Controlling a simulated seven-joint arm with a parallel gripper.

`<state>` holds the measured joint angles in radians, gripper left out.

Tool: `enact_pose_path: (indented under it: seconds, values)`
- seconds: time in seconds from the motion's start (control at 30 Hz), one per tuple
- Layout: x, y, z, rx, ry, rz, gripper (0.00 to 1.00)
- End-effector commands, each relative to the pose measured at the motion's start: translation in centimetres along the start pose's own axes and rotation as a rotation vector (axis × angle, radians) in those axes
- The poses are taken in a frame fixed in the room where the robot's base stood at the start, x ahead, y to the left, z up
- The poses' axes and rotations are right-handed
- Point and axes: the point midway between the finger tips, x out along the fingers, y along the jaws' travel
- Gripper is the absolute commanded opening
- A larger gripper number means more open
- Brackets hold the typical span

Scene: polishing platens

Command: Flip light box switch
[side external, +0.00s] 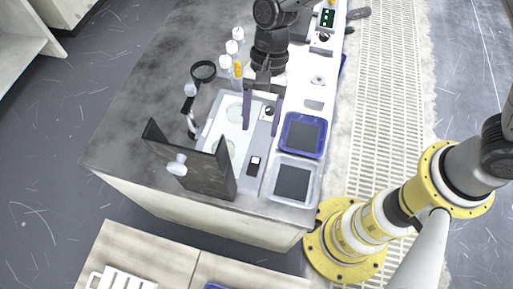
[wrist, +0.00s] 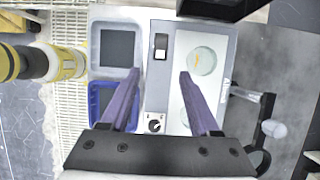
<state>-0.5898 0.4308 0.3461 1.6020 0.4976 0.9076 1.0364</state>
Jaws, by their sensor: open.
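The light box (side external: 222,128) lies on the bench, with a pale panel and round dishes on it. Its grey control strip carries a black-and-white rocker switch (side external: 254,166) at the near end and a round knob (side external: 268,112) farther back. In the wrist view the switch (wrist: 160,46) is fully visible beyond my fingertips, and the knob (wrist: 154,125) shows between my fingers. I cannot tell which way the switch is set. My gripper (side external: 260,131) is open and empty above the strip, its two purple fingers spread. In the wrist view my gripper (wrist: 159,73) is short of the switch.
A blue tray (side external: 302,154) and a grey tray (side external: 268,182) with dark pads lie right of the light box. A dark upright panel (side external: 206,168) stands at its near left. A magnifier (side external: 203,71) and several bottles (side external: 232,47) stand behind. A yellow-and-white arm (side external: 365,223) is at right.

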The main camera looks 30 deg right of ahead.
Motion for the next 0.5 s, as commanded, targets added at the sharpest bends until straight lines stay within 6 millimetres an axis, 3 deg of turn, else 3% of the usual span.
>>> enact_pose_path:
  seconds: [0.3,0.5]
  values:
    - [6.1,0.1,0.0,0.000,0.001,0.004,0.62]
    - [8.0,0.0,0.0,0.000,0.000,0.001,0.62]
